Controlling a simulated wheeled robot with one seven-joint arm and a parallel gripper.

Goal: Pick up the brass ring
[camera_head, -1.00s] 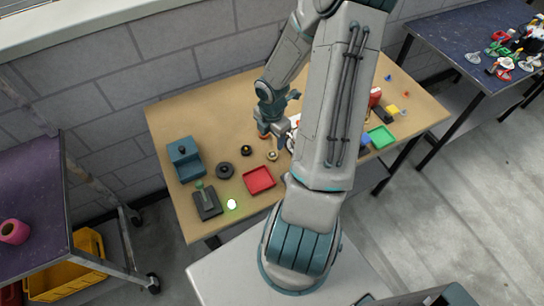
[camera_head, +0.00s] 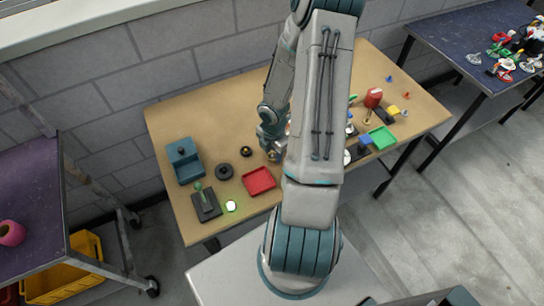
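A small brass-coloured piece (camera_head: 274,157), which looks like the brass ring, lies on the wooden table just behind the red tray. My gripper (camera_head: 272,148) is low over the table, directly at this piece, and partly covers it. The view is too small to tell whether the fingers are around the ring or just above it, or whether they are open or shut.
A red tray (camera_head: 259,181) lies just in front of the ring. A black ring (camera_head: 224,171), a small black-and-yellow piece (camera_head: 246,151), a blue block fixture (camera_head: 184,160) and a dark base with a green knob (camera_head: 206,203) lie left. A green tray (camera_head: 382,137) lies right.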

